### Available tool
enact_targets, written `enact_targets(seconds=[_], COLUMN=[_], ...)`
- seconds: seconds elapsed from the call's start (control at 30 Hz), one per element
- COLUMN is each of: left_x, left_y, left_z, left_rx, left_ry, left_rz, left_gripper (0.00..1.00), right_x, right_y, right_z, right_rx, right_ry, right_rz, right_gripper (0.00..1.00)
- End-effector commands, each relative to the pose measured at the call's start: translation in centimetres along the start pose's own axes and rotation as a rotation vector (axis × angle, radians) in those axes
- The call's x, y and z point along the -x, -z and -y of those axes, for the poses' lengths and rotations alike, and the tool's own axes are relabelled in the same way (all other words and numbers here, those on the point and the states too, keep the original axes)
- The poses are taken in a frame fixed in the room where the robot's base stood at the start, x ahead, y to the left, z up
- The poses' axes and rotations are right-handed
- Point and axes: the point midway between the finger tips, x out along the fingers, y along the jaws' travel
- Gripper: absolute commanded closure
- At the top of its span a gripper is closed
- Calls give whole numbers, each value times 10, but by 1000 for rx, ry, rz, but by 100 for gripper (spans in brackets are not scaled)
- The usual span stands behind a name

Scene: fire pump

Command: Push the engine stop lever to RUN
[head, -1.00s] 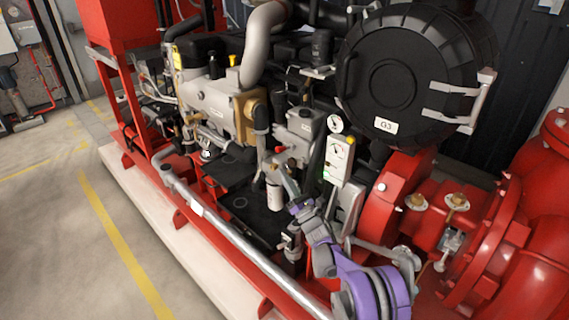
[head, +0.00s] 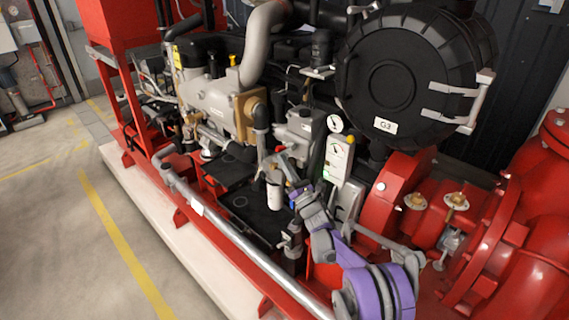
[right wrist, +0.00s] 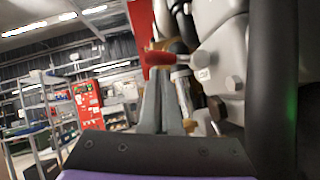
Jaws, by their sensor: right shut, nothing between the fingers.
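The engine stop lever, with a red knob (head: 280,149), sits on the grey governor housing at the side of the engine. In the right wrist view the red lever (right wrist: 157,57) lies across the tips of my right gripper (right wrist: 160,73). The fingers are together with nothing between them. The tips are touching the lever or very near it; I cannot tell which. In the head view my right gripper (head: 286,163) points up at the lever from just below. My left gripper is not in view.
A white filter can (head: 274,194) hangs just left of my right gripper. A silver pipe (head: 235,245) runs along the red frame in front. The floor on the left is clear.

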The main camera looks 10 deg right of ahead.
Motion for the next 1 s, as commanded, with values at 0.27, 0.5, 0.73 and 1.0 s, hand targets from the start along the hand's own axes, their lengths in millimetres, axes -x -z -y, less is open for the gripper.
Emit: enact_targets(seconds=[0.27, 0.5, 0.73, 1.0], left_x=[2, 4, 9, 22], left_y=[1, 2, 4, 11], left_z=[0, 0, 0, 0], left_rx=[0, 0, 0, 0], left_ry=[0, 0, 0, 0], left_rz=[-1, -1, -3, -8], left_gripper=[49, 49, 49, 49], right_x=[-1, -3, -8, -17], right_y=[-2, -4, -12, -26], right_z=[-2, -5, -10, -15], right_rx=[-34, -79, -185, -393], right_ry=[23, 52, 123, 262], right_rz=[-1, -1, -1, -1], right_gripper=[100, 100, 100, 100])
